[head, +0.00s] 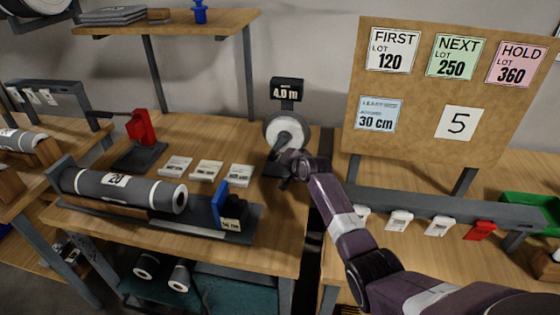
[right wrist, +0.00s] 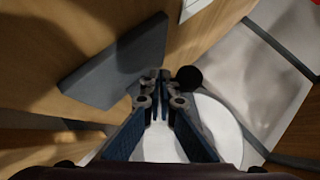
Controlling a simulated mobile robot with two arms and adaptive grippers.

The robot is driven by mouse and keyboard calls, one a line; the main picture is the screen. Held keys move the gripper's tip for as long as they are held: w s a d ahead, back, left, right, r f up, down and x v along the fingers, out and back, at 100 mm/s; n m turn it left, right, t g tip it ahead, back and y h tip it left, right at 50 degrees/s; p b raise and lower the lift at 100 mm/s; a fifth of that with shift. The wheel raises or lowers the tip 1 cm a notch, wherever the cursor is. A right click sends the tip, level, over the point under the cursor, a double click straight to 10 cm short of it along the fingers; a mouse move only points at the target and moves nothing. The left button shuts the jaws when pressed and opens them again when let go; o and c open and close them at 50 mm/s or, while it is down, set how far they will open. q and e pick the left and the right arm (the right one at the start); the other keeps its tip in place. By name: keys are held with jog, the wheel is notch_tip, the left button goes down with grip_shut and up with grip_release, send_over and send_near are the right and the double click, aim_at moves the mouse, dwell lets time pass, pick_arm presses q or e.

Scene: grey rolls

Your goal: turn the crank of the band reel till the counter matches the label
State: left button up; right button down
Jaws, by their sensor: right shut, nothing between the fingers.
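The band reel (head: 284,128) stands at the back of the left bench, its pale disc facing me. Its counter (head: 287,92) reads 4.0 m. My right gripper (head: 284,184) is low in front of the reel and hides part of it. In the right wrist view, the gripper (right wrist: 160,78) is shut and empty. A dark round knob (right wrist: 189,78), apparently the crank's, is just right of the fingertips; contact is unclear. The white disc (right wrist: 200,120) lies behind the fingers. A small label (head: 232,225) on the roll stand is hard to read. My left gripper is out of view.
A grey roll (head: 125,190) lies on a stand with a blue upright (head: 220,204). Several cards (head: 207,171) and a red device (head: 140,127) are on the bench. The notice board (head: 430,95) rises at right, beyond a dark gap between benches.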

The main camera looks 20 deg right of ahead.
dwell(0.4)
jog(key=v, duration=1.2)
